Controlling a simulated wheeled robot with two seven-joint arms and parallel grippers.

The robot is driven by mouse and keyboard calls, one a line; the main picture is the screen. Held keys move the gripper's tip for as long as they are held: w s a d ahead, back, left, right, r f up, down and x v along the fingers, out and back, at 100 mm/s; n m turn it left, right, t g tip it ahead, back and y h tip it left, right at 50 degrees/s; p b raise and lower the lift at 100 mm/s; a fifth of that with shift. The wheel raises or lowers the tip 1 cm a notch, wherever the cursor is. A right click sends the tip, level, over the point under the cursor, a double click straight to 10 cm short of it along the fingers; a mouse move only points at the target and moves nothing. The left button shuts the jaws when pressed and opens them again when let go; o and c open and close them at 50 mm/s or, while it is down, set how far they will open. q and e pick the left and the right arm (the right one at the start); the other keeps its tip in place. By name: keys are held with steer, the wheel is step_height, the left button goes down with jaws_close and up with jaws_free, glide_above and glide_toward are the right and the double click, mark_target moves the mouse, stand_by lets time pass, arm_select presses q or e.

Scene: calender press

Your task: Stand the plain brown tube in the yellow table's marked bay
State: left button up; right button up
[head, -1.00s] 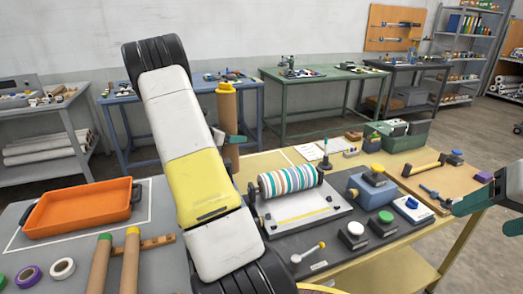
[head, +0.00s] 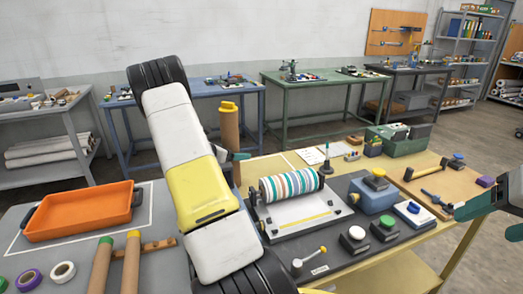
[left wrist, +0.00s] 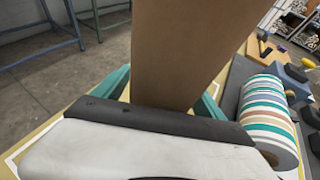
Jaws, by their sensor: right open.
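The brown tube (head: 230,126) has a yellow cap and stands roughly upright over the left part of the yellow table (head: 262,165). My left gripper (head: 232,153) is shut on it. In the left wrist view the tube (left wrist: 185,50) is a plain brown wall between the teal fingers. My forearm hides its lower end in the head view, so I cannot tell if it touches the table. White lines (head: 287,161) mark an area of the yellow table beside the tube; much of it is hidden. My right gripper (head: 482,207) is open and empty at the right edge, partly cut off.
The striped roller press (head: 291,186) stands close to the right of the tube. A pen stand (head: 326,166), a blue box (head: 371,196) and a green bin (head: 398,138) are farther right. Two capped tubes (head: 131,265) and an orange tray (head: 82,212) lie on the grey table at left.

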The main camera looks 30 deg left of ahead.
arm_select(q)
steer(key=shift+s+a+r, duration=0.1)
steer(key=shift+s+r, duration=0.1)
steer(key=v, duration=1.1)
steer(key=shift+s+r, duration=0.2)
steer(key=shift+s, duration=0.05)
steer(key=shift+r, duration=0.1)
